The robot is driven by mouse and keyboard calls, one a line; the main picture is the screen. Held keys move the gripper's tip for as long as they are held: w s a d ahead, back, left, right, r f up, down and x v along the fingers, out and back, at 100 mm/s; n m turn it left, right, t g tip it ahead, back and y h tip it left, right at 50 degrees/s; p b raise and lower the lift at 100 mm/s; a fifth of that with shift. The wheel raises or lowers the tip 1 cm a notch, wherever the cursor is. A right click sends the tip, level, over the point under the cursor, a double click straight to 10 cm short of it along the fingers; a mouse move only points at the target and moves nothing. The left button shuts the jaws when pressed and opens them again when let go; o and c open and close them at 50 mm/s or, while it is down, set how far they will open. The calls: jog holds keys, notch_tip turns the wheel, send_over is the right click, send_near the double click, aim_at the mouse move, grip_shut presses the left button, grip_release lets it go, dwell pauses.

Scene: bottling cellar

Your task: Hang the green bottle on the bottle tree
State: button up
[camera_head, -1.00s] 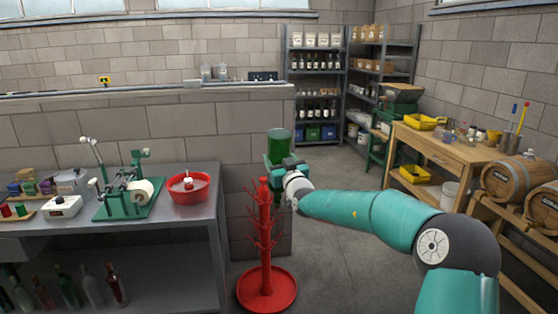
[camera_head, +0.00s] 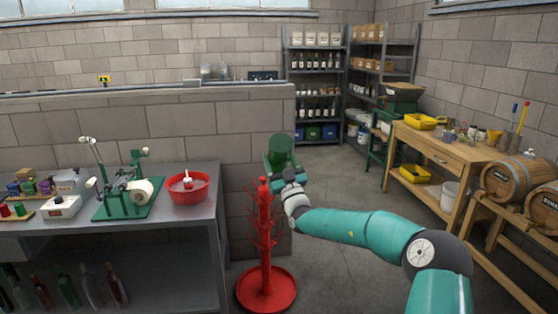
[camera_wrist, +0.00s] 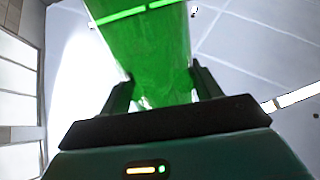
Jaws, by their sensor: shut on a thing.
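The green bottle (camera_head: 281,150) is in my gripper (camera_head: 290,176), with its wide end up and tilted a little. In the wrist view the green bottle (camera_wrist: 150,50) fills the space between the two dark fingers of my gripper (camera_wrist: 163,90), which are shut on it. The bottle's lower part is hidden by my gripper in the head view. The red bottle tree (camera_head: 265,240) stands on the floor on a round base, with several pegs up its post. The bottle and gripper are close by the top of the post, slightly to its right; I cannot tell whether they touch.
A grey metal table (camera_head: 206,205) stands left of the tree, with a red basin (camera_head: 187,190) and a green machine (camera_head: 128,195) on it. Several bottles stand on its lower shelf. A wooden bench (camera_head: 450,155) and barrels (camera_head: 508,180) are at right. The floor between is clear.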

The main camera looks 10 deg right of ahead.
aim_at(279, 171)
jog(key=shift+s+r, duration=0.15)
jog(key=shift+r, duration=0.05)
jog(key=shift+f, duration=0.1)
jog(key=shift+f, duration=1.95)
jog(key=shift+f, duration=0.1)
jog(key=shift+f, duration=1.85)
jog(key=shift+f, duration=0.1)
jog(key=shift+f, duration=1.95)
